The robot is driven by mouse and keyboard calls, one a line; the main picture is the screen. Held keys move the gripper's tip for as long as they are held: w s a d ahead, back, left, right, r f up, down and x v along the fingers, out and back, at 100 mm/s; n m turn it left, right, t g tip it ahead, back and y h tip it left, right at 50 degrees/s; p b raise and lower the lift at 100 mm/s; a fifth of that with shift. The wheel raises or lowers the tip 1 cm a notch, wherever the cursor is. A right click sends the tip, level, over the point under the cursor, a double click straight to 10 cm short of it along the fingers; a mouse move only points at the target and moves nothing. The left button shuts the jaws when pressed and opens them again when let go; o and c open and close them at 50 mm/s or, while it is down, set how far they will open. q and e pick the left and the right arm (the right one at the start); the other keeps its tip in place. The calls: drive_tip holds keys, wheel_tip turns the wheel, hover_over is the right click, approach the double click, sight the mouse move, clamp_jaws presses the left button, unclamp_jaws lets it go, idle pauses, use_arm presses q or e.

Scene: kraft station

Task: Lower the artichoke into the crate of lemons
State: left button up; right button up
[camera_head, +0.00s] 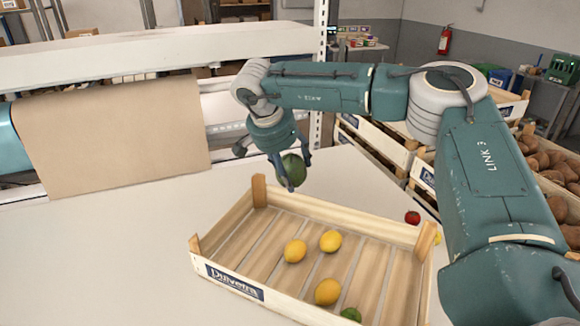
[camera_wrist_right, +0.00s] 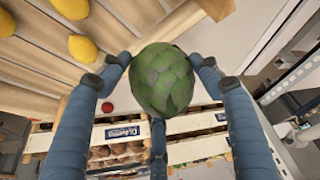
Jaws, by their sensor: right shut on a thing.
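The green artichoke (camera_head: 294,168) is held in my right gripper (camera_head: 291,172), above the far edge of the crate. In the right wrist view the artichoke (camera_wrist_right: 162,78) sits between the blue fingers of the gripper (camera_wrist_right: 158,82), which are shut on it. The wooden crate (camera_head: 402,233) stands on the white table. It holds a few yellow lemons (camera_head: 331,241) and a green fruit (camera_head: 351,314) near its front edge. Its lemons also show at the top left of the right wrist view (camera_wrist_right: 83,48). My left gripper is not in view.
A small red fruit (camera_head: 412,217) lies on the table just right of the crate. Stacked crates with brown produce (camera_head: 545,160) stand at the right. A roll of brown paper (camera_head: 110,130) hangs at the left. The table (camera_head: 110,260) left of the crate is clear.

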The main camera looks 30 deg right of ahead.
drive_tip(key=shift+f+b, duration=1.3)
drive_tip(key=shift+f, duration=1.3)
drive_tip(key=shift+s+a+f, duration=0.1)
drive_tip(key=shift+s+f, duration=0.05)
drive_tip(key=shift+f, duration=0.2)
drive_tip(key=shift+s+a+f+b, duration=0.1)
drive_tip(key=shift+f+b, duration=0.3)
drive_tip(key=shift+f, duration=0.05)
drive_tip(key=shift+c, duration=1.4)
drive_tip(key=shift+f, duration=0.2)
drive_tip(key=shift+c, duration=1.4)
drive_tip(key=shift+f+b, duration=0.3)
drive_tip(key=shift+f, duration=0.15)
drive_tip(key=shift+w, duration=0.25)
drive_tip(key=shift+d+f, duration=0.15)
drive_tip(key=shift+d, duration=0.05)
